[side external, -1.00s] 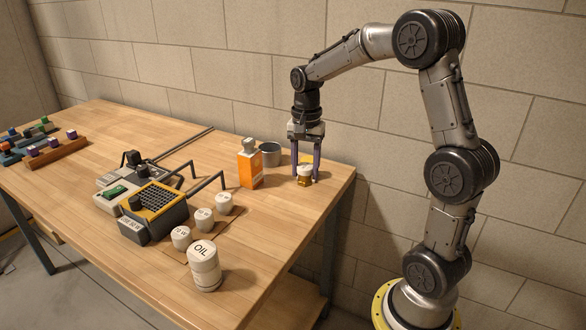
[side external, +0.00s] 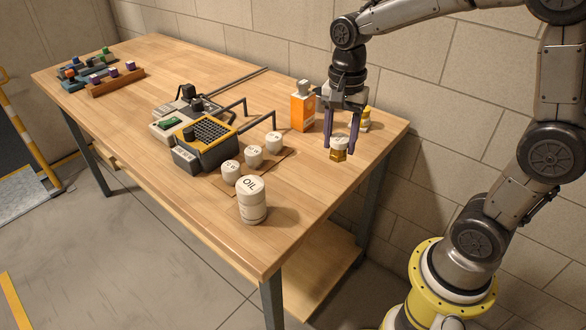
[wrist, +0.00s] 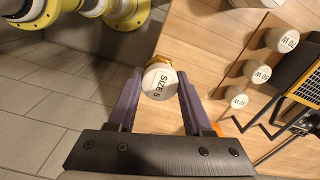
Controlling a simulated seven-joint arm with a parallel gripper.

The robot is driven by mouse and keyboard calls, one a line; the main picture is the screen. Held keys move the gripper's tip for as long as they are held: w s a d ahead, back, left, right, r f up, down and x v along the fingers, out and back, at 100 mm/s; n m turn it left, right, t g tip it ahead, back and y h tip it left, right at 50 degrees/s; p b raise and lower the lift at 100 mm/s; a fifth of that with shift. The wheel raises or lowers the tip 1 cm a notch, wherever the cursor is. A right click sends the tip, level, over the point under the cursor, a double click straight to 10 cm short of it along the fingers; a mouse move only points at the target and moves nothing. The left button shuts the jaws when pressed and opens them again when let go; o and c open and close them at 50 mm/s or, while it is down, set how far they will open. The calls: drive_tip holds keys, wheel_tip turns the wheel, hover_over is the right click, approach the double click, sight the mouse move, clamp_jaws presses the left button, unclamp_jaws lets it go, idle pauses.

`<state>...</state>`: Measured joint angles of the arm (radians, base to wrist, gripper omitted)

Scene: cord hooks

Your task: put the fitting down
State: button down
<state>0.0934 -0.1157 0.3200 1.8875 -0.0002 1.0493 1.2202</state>
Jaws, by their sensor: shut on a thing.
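The fitting (side external: 339,149) is a small brass-coloured piece with a round white top. In the wrist view (wrist: 158,82) its top reads "SIZE 5". My gripper (side external: 341,146) points down, its two purple-grey fingers on either side of the fitting near the table's right end. In the wrist view my gripper (wrist: 158,88) has the fitting between its fingertips. The fitting looks upright. I cannot tell whether its base touches the wooden table (side external: 300,215).
Several white labelled cylinders (side external: 254,156) and an OIL can (side external: 252,200) stand to the left. A yellow-black device (side external: 205,145) lies beyond. Bare table is around the fitting's front.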

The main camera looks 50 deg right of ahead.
drive_tip(key=w+f, duration=0.3)
drive_tip(key=w, duration=0.1)
drive_tip(key=w+f, duration=0.3)
drive_tip(key=w, duration=0.2)
drive_tip(key=w+d+f, duration=0.1)
drive_tip(key=w+f, duration=0.2)
drive_tip(key=w, duration=0.1)
drive_tip(key=shift+w+f, duration=0.15)
drive_tip(key=shift+f, duration=0.05)
drive_tip(key=shift+w+f, duration=0.15)
drive_tip(key=shift+f, duration=1.6)
drive_tip(key=shift+f, duration=0.15)
drive_tip(key=shift+c, duration=1.6)
unclamp_jaws()
wheel_tip(320, 180, up, 12)
drive_tip(key=shift+r, duration=0.25)
